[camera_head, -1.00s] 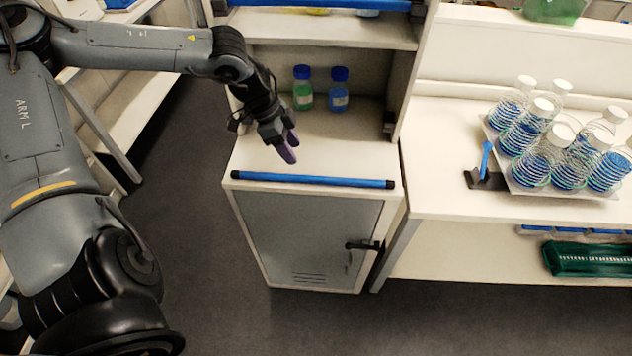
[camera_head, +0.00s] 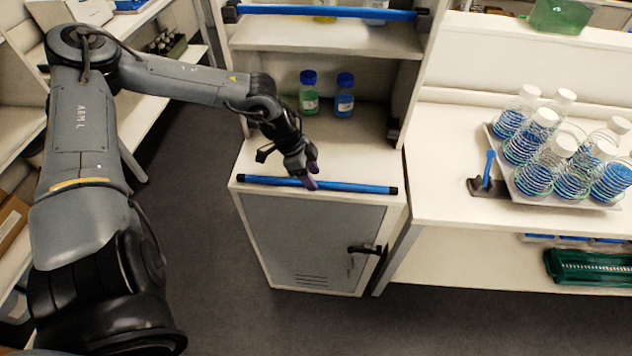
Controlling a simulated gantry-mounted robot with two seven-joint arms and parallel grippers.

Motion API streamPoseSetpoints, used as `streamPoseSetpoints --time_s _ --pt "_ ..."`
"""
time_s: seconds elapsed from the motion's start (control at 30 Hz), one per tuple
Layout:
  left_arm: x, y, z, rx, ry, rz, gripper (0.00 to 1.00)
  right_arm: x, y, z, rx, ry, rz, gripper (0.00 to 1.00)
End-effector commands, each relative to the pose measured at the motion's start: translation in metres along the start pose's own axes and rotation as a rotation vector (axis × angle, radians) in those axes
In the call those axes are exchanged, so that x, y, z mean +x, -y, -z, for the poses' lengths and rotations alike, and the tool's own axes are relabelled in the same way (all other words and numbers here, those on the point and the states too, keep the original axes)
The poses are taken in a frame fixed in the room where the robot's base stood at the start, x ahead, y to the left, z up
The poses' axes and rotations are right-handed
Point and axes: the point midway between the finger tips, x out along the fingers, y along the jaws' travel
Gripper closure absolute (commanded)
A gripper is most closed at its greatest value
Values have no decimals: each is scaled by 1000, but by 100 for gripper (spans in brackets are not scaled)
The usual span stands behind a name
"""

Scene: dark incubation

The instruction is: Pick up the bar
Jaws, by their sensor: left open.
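A blue bar (camera_head: 350,187) with black ends lies along the front edge of the white cabinet top (camera_head: 375,160). My left gripper (camera_head: 312,178) reaches in from the left, with its purple fingertips at the middle of the bar. The fingers overlap the bar in the picture and hide a short piece of it. The gripper is open; whether the fingers touch the bar I cannot tell. My right gripper is not in view.
A green-filled bottle (camera_head: 309,93) and a blue-filled bottle (camera_head: 344,96) stand behind the gripper. Another blue bar (camera_head: 330,13) runs across the shelf above. A tray of flasks (camera_head: 560,190) and a small blue-levered device (camera_head: 488,180) stand on the right bench.

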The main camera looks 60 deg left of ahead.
Motion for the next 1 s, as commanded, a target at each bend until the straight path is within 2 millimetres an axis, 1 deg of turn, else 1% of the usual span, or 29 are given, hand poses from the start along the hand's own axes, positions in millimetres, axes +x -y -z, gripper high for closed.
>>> streamPoseSetpoints --time_s 0.03,0.2,0.57,0.67,0.9,1.0 --pt "6 0 -1 0 1 0 49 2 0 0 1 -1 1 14" --pt "16 0 0 1 0 0 49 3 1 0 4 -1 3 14" --pt "18 1 0 1 -1 2 49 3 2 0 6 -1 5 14" --pt "18 1 0 1 -1 2 63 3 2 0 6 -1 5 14" --pt "18 1 0 1 -1 2 100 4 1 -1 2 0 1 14" --pt "18 1 0 1 -1 2 100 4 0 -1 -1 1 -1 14"
